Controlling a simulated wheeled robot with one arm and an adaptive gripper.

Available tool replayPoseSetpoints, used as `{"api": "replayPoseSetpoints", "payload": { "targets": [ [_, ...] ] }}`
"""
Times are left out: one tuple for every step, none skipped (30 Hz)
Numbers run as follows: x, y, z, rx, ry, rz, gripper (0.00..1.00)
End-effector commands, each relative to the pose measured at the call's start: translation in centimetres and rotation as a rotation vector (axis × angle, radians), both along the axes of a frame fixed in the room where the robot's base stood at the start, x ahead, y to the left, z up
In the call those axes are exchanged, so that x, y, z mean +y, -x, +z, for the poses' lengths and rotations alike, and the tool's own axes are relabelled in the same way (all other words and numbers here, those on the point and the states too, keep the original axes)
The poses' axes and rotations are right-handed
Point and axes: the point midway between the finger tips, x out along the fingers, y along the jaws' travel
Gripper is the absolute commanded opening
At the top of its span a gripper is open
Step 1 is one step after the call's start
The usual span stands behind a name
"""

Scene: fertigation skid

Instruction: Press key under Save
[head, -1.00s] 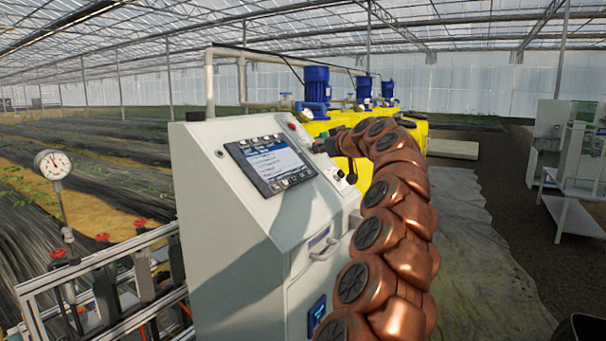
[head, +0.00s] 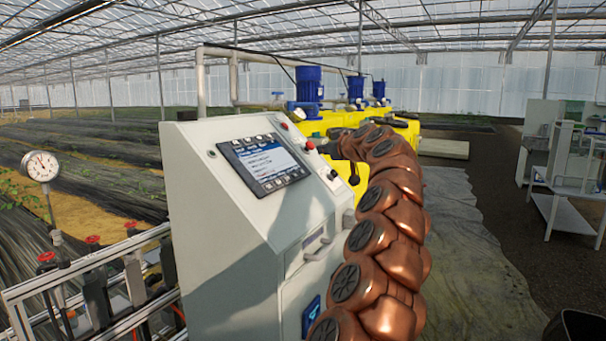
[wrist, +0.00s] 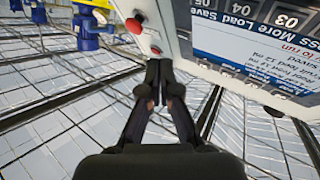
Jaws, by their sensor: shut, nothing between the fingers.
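The controller panel's screen (head: 265,162) shows text in the head view, with a row of keys (head: 287,180) along its lower edge. In the wrist view the screen (wrist: 232,45) appears upside down at the upper right. The label Save (wrist: 203,14) is leftmost in its label row, beside Load and More. Keys marked 03 (wrist: 285,21) and 04 (wrist: 243,8) show above the labels; the key by Save is cut off by the frame edge. My gripper (wrist: 160,68) is shut and empty, left of the screen. In the head view my gripper (head: 327,147) is right of the screen, apart from its keys.
A red button (wrist: 134,25) sits on the panel close to my gripper. The grey cabinet (head: 225,235) carries the panel. Blue motors (head: 308,84) and yellow tanks (head: 290,132) stand behind. A gauge (head: 40,166) and pipe rack are at left.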

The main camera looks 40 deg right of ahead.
Motion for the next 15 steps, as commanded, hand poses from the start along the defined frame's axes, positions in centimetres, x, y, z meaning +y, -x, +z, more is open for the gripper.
{"api": "replayPoseSetpoints", "payload": {
  "targets": [
    [0.1, -0.3, -0.5, 0.000, 0.000, 0.000, 0.00],
    [0.1, -0.5, -0.6, -0.001, 0.000, -0.001, 0.00],
    [0.2, -0.7, -0.8, -0.002, 0.000, -0.002, 0.00],
    [0.2, -0.9, -1.1, -0.002, 0.000, -0.002, 0.00],
    [0.3, -1.1, -1.4, -0.001, 0.000, -0.001, 0.00],
    [0.5, -1.4, -1.8, 0.001, -0.002, 0.000, 0.00],
    [0.5, -1.7, -2.0, 0.001, -0.002, 0.000, 0.00],
    [0.6, -1.8, -2.2, 0.001, -0.002, 0.000, 0.00],
    [0.6, -2.1, -2.4, 0.000, -0.001, -0.001, 0.00],
    [0.6, -2.3, -2.6, -0.001, 0.000, -0.002, 0.00],
    [0.6, -2.4, -2.8, -0.002, 0.000, -0.003, 0.00],
    [0.7, -2.6, -3.1, -0.002, -0.001, -0.002, 0.00],
    [0.8, -2.8, -3.4, -0.001, -0.001, -0.002, 0.00],
    [0.8, -3.1, -3.9, -0.001, 0.000, -0.003, 0.00],
    [0.8, -3.3, -4.3, -0.001, 0.001, -0.004, 0.00]
  ]
}}
